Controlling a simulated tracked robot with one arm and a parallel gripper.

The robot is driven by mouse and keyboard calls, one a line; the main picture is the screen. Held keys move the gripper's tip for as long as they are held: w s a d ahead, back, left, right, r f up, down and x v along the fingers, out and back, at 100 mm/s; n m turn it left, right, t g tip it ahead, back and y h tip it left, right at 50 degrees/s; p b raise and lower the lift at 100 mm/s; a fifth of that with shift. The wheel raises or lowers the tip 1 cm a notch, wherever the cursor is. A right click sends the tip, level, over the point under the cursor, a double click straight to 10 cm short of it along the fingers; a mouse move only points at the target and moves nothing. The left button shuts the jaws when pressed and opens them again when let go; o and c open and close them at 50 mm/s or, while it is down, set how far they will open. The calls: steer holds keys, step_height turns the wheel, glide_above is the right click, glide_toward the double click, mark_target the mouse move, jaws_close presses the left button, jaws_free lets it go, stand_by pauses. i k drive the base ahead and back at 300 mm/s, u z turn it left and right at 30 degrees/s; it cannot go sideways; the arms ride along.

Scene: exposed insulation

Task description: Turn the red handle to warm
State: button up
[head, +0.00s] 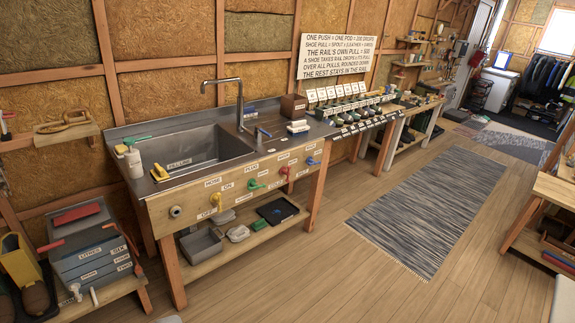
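A small red handle (285,172) sits on the wooden front panel of the sink bench, right of the middle. Small labels surround it; I cannot read "warm" on any of them at this size, nor tell its exact setting. To its left on the same panel are a green handle (256,185) and a yellow handle (215,199). To its right is a blue handle (312,161). Another red lever-like part (50,246) shows on the grey-blue box (90,262) at lower left. My gripper is not in view.
The steel sink (185,147) with a tall tap (239,100) tops the bench. A low shelf (235,237) under it holds trays and small items. A striped rug (435,205) lies right of the bench. The wooden floor (320,270) in front is clear.

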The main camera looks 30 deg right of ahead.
mark_target(283, 171)
steer(key=u, duration=0.1)
steer(key=i, duration=1.05)
steer(key=z, duration=1.55)
steer(key=i, duration=1.7)
steer(key=u, duration=0.9)
